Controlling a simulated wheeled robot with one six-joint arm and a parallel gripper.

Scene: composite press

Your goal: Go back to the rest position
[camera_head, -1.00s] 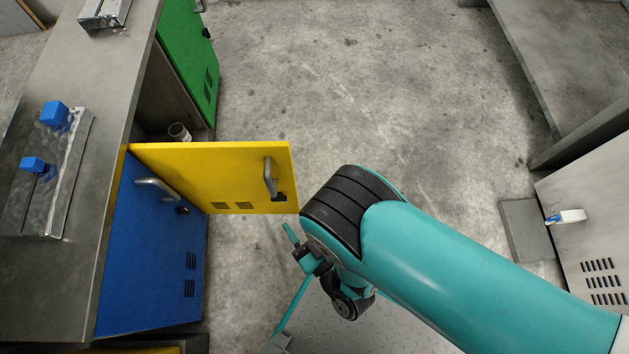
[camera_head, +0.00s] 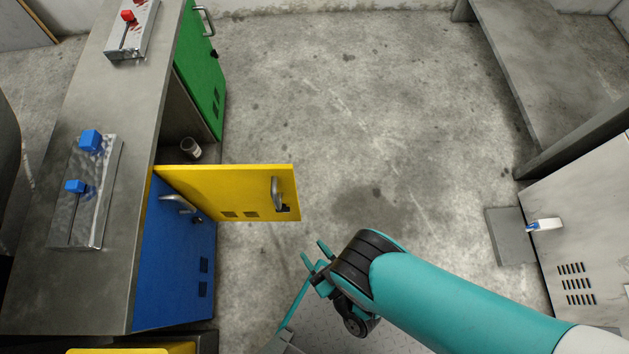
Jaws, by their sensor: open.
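My gripper (camera_head: 315,254) shows at the lower middle of the head view, at the end of my teal arm. Its two teal fingers are apart and nothing shows between them. It is over the floor, below and to the right of the open yellow door (camera_head: 235,190), clear of the door and its handle (camera_head: 276,194). Part of the gripper is hidden behind the arm's black joint.
The yellow door juts from the workbench (camera_head: 125,115) at left. A blue door (camera_head: 175,265) is below it and a green door (camera_head: 200,75) above. A small jar (camera_head: 190,148) stands in the open compartment. A grey cabinet (camera_head: 585,235) is at right. The middle floor is clear.

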